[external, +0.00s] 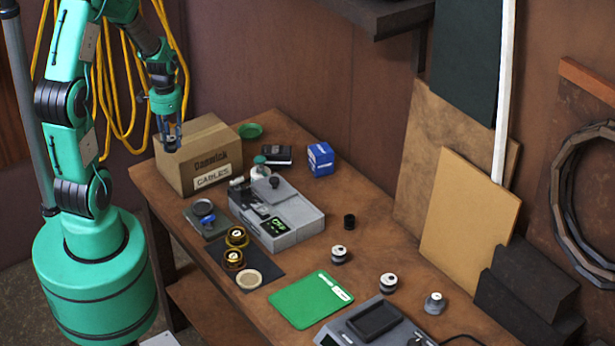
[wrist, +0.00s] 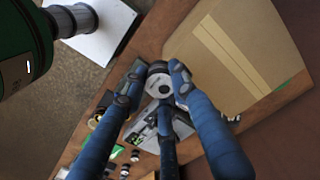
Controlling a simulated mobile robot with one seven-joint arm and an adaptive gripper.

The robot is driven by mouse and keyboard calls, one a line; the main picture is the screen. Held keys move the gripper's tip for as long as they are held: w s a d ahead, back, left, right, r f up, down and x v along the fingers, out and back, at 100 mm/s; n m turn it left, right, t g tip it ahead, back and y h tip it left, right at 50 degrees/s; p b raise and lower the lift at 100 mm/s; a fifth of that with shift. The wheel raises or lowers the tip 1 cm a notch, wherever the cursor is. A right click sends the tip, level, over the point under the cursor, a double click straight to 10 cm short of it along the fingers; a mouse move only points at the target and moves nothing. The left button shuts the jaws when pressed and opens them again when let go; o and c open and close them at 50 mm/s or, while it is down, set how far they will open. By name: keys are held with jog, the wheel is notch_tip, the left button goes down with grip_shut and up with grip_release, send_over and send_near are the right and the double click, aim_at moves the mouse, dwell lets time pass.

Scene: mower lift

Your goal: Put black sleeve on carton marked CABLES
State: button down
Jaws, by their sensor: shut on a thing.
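The brown carton (external: 195,155) stands closed at the far left end of the bench, with a white CABLES label (external: 212,177) on its front. Its taped top (wrist: 235,50) fills the upper right of the wrist view. My gripper (external: 171,143), with blue fingers, overlaps the carton in the external view. It is shut on a small round dark-and-grey piece (wrist: 158,77), mostly hidden by the fingers. I cannot tell if this piece is the black sleeve. In the wrist view it lies just left of the carton's edge.
A grey device (external: 290,222) with a display stands beside the carton. A blue box (external: 320,159), a green dish (external: 250,131) and gold-rimmed round pieces (external: 235,258) are nearby. A green pad (external: 310,299) lies nearer the front. Boards lean at the right.

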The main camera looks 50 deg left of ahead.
jog(key=w+a, duration=0.3)
jog(key=w, duration=0.1)
jog(key=w+a+f, duration=0.1)
jog(key=w+a, duration=0.2)
jog(key=w, duration=0.2)
jog(key=w+a+p, duration=0.1)
jog(key=w+a, duration=0.2)
jog(key=w, duration=0.1)
jog(key=shift+w+f, duration=0.2)
jog(key=shift+f, duration=0.05)
jog(key=shift+f, duration=1.75)
jog(key=shift+f, duration=0.15)
jog(key=c, duration=1.4)
grip_release()
